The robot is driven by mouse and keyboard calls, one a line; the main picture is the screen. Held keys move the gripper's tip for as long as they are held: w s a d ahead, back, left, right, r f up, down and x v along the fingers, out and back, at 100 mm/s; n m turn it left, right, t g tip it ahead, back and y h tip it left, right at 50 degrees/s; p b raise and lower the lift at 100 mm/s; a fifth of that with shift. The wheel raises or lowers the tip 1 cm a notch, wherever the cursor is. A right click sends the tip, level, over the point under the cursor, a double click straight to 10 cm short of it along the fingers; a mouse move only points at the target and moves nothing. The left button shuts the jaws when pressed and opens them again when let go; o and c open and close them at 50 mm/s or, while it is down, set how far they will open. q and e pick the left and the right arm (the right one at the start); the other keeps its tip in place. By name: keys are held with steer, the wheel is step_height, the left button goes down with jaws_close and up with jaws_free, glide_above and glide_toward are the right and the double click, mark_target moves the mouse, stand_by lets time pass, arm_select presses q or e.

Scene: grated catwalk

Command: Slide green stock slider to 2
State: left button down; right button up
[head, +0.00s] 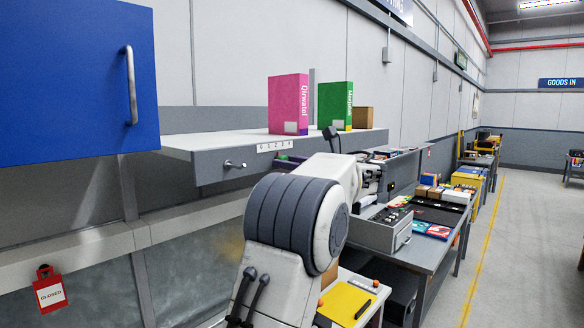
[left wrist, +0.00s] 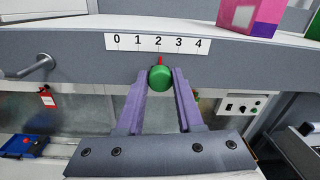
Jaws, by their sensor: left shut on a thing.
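The green stock slider (left wrist: 160,78) is a round green knob with a red pointer on the front edge of the shelf. In the left wrist view the pointer is under the 2 of the white scale strip (left wrist: 158,43), which reads 0 to 4. The strip also shows in the head view (head: 274,147). My left gripper (left wrist: 160,80) has its two purple fingers on either side of the knob and is shut on it. In the head view my arm hides most of the left gripper (head: 290,160). My right gripper is not in view.
A pink box (head: 288,104) and a green box (head: 335,105) stand on the shelf (head: 215,140). A blue cabinet door (head: 75,80) is at the upper left. A workbench (head: 425,250) stands to the right.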

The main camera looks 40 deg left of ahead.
arm_select(q)
steer(key=shift+s, duration=0.2)
steer(key=c, duration=0.5)
jaws_free()
steer(key=d+b, duration=0.1)
steer(key=d, duration=0.2)
steer(key=d+b, duration=0.1)
steer(key=d, duration=0.3)
steer(key=s+d+b, duration=0.1)
steer(key=d+b, duration=0.1)
steer(key=d, duration=0.1)
steer(key=shift+s+d, duration=0.1)
steer(key=shift+d, duration=0.1)
